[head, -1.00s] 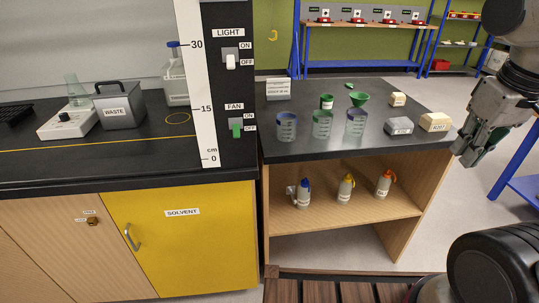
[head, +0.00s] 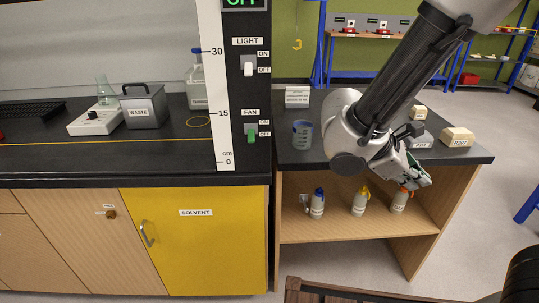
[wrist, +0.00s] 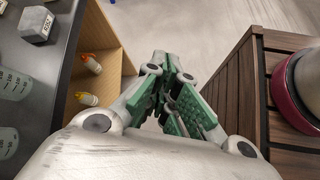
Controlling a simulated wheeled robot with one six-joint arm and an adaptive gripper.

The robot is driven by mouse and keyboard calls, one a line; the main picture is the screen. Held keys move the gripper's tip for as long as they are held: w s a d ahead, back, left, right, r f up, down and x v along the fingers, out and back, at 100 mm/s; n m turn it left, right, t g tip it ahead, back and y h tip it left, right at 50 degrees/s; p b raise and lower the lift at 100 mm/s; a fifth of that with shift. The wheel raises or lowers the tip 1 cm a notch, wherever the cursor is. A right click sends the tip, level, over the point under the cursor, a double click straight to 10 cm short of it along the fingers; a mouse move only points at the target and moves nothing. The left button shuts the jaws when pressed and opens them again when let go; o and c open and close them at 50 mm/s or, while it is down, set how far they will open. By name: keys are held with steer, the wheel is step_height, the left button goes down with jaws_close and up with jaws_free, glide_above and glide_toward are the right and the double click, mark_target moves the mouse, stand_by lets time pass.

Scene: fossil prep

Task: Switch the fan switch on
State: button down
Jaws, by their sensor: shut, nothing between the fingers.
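The fan switch (head: 251,136) is a green lever on the black panel (head: 259,98), under the FAN label. Its lever sits low, by the OFF mark. My gripper (head: 421,179) is shut and empty in front of the right counter's front edge, well to the right of the panel and lower than the switch. In the wrist view my gripper (wrist: 175,85) shows green-padded fingers above the floor, with no switch in sight.
The white light switch (head: 248,70) sits above, by OFF. A ruler strip (head: 215,90) runs along the panel's left side. My arm hides part of the right counter (head: 460,157). Bottles (head: 317,203) stand on the shelf below. A wooden slatted surface (wrist: 245,85) lies right in the wrist view.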

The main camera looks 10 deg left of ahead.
steer(key=w+a+f+n+t+h, duration=0.1)
steer(key=w+a+f+n+t, duration=0.15)
steer(key=a+n+t, duration=0.35)
steer(key=n+t+y, duration=1)
steer(key=n+y, duration=0.5)
steer(key=n, duration=0.1)
glide_toward(252, 155)
steer(key=a+v, duration=0.1)
steer(key=v, duration=0.2)
steer(key=shift+s+d+f, duration=0.15)
steer(key=shift+d, duration=0.35)
steer(key=x, duration=1)
steer(key=shift+s+r, duration=0.25)
steer(key=shift+r, duration=0.35)
steer(key=shift+s+r, duration=0.25)
steer(key=shift+r, duration=0.35)
steer(key=shift+s+d+r, duration=0.15)
steer(key=shift+s+r, duration=0.15)
steer(key=shift+r, duration=0.4)
